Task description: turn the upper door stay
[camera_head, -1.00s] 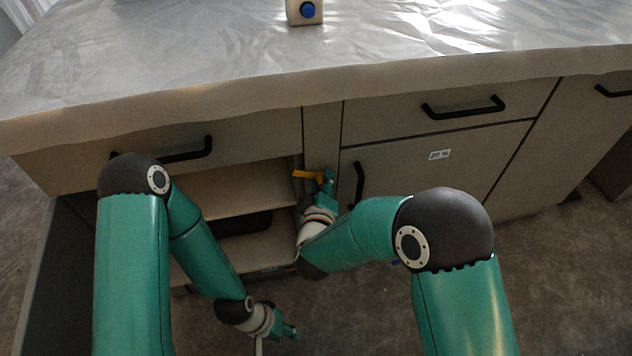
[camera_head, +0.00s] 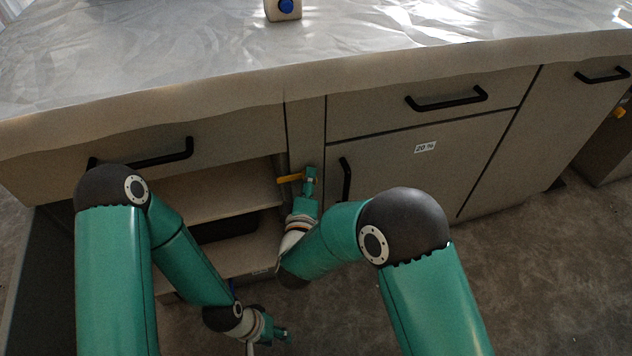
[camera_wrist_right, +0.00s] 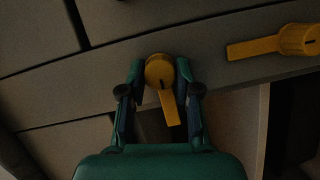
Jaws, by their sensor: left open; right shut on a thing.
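The upper door stay is a yellow lever (camera_head: 290,179) on the narrow upright post beside the open cabinet. It also shows in the right wrist view as a round yellow head with a short arm (camera_wrist_right: 160,75) pointing down in that picture. My right gripper (camera_head: 310,175) is at this stay. In its wrist view my right gripper (camera_wrist_right: 161,70) has its two fingers on either side of the round head, shut on it. A second yellow stay (camera_wrist_right: 275,44) shows at the right of the wrist view, apart from the fingers. My left gripper (camera_head: 283,336) is low in front of the cabinet, open and empty.
The open cabinet has shelves (camera_head: 215,188) and a dark item (camera_head: 225,228) inside. A closed door with a "20 %" label (camera_head: 425,147) and black handles are to the right. The countertop (camera_head: 200,60) overhangs above, with a blue-buttoned box (camera_head: 284,10) on it.

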